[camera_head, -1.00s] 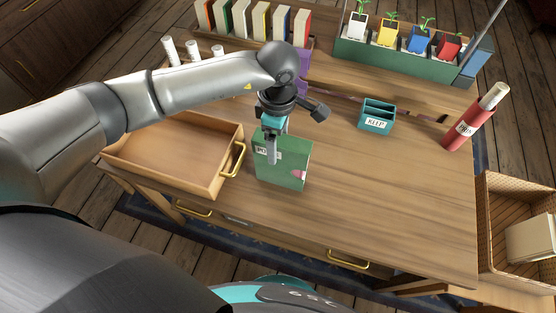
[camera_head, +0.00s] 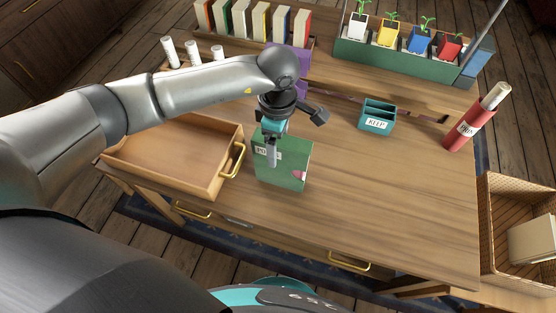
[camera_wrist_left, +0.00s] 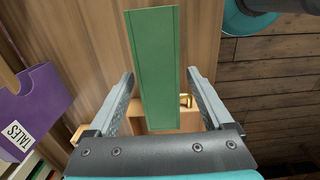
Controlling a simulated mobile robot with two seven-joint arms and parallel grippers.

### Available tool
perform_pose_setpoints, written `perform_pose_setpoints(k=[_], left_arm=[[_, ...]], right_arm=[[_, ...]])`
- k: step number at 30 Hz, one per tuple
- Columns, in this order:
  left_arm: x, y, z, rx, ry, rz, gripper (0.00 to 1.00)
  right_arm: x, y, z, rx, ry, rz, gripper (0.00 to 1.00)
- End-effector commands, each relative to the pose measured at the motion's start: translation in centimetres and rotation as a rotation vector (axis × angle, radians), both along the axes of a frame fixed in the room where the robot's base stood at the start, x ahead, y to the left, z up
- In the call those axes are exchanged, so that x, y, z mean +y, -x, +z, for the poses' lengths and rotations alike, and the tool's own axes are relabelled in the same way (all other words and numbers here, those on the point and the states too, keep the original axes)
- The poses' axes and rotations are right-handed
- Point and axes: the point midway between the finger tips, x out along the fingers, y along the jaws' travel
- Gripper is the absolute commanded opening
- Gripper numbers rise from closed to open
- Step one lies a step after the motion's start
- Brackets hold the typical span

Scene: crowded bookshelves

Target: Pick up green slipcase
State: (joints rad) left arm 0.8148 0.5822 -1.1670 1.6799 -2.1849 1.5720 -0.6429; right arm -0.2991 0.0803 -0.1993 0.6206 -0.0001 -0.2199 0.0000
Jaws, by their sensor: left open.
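The green slipcase (camera_head: 288,170) stands on the desk just right of the open drawer, with a white label near its upper left and a small pink patch at its lower right. My left gripper (camera_head: 272,152) is above and in front of it, pointing down, and partly covers its label. In the left wrist view the slipcase (camera_wrist_left: 155,68) shows as a long green face between the two spread fingers of the left gripper (camera_wrist_left: 160,100), with gaps on both sides. The left gripper is open. My right gripper is not in view.
An open wooden drawer (camera_head: 165,160) with a brass handle is left of the slipcase. A purple TALES case (camera_wrist_left: 30,105) is close by. A teal KEEP box (camera_head: 377,117), a red tube (camera_head: 470,128) and a planter (camera_head: 400,58) stand right and behind. The desk's right front is clear.

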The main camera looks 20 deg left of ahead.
Motion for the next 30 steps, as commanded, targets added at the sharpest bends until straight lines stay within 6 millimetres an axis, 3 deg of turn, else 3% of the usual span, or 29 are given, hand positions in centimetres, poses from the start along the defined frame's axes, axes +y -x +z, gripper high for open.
perform_pose_setpoints(k=[4, 26, 30], left_arm=[[0.02, -0.01, 0.03, 0.000, 0.000, 0.000, 0.84], [0.03, 0.00, 0.01, 0.000, -0.001, 0.000, 0.02], [0.02, 0.00, 0.01, 0.000, -0.001, 0.000, 0.00]], right_arm=[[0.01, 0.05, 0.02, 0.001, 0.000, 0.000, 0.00], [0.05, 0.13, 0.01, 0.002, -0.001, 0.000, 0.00], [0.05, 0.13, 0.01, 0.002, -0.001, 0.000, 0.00]])
